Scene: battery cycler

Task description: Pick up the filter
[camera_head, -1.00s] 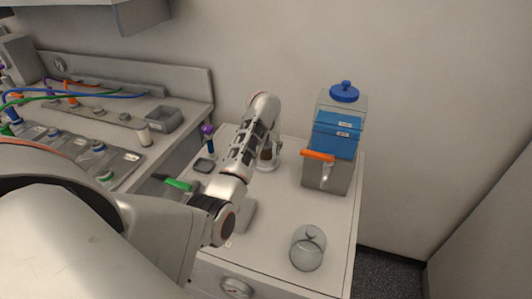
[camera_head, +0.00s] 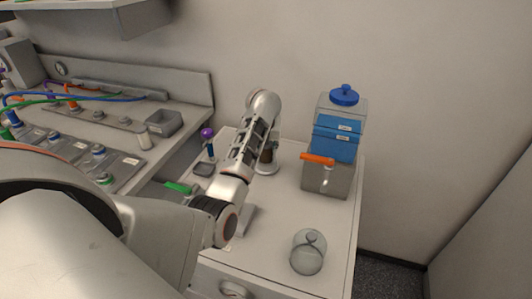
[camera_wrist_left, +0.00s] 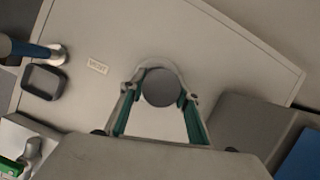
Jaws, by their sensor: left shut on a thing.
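The filter (camera_wrist_left: 161,87) shows in the left wrist view as a dark round disc between the fingertips, with a pale ring around it. My left gripper (camera_wrist_left: 160,105) is shut on it, with teal finger pads at both sides. In the head view the same spot shows a brown body (camera_head: 267,156) above a pale round base (camera_head: 267,169) on the white bench top. My left gripper (camera_head: 271,147) there is mostly hidden behind my arm. I cannot tell whether the filter touches the bench. My right gripper is not in view.
A clear container with a blue lid (camera_head: 344,96) stands to the right, with an orange handle (camera_head: 317,159) at its front. A glass dome (camera_head: 308,252) sits near the front right edge. A purple-topped item (camera_head: 207,134) and a small dark tray (camera_head: 203,169) lie left.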

